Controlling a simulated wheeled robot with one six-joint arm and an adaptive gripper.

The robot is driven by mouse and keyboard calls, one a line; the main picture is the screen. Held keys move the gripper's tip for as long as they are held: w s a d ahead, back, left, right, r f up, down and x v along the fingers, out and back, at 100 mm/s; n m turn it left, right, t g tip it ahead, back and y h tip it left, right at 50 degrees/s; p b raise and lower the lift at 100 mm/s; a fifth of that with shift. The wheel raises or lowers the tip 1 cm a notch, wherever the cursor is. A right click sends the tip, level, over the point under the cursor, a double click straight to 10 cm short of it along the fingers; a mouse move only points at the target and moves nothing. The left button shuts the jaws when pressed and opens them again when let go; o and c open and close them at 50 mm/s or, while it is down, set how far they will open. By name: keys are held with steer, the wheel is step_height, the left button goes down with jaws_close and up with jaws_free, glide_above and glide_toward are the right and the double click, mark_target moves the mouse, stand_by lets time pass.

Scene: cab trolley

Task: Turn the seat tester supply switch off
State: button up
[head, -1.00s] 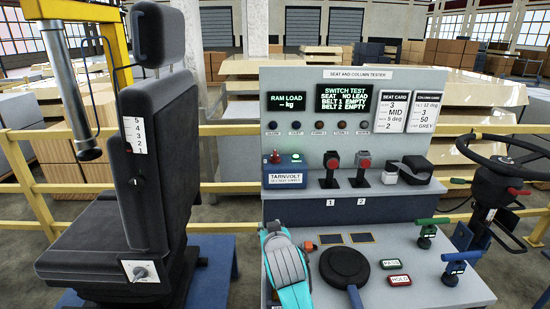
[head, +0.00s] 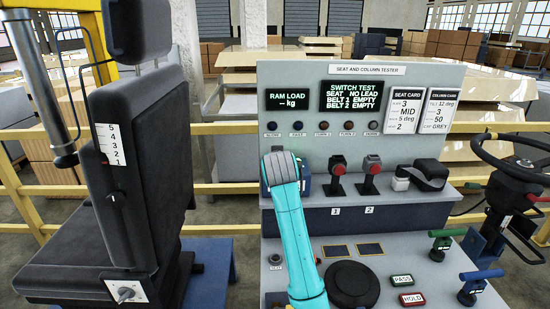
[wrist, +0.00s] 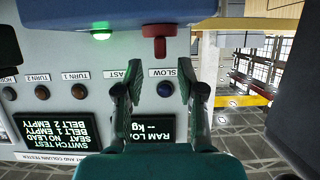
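The seat tester supply is a blue box (wrist: 150,10) at the top of the upside-down wrist view. Its red switch (wrist: 157,40) hangs toward the camera side, with a lit green lamp (wrist: 101,36) to its left. My gripper (wrist: 160,78) is open and empty, its two fingers apart below the red switch in the picture, with the switch roughly in line with the gap. I see no contact. In the head view my turquoise arm covers most of the supply box (head: 306,184) and hides its switch and my fingers.
The tester panel (head: 300,140) stands close behind, with a row of small lamps and two screens. Two red-topped belt buckle posts (head: 338,175) stand right of the box. The seat (head: 150,170) is at left. The steering wheel (head: 515,160) is at right.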

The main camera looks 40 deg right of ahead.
steer(key=shift+x, duration=2.6)
jaws_close()
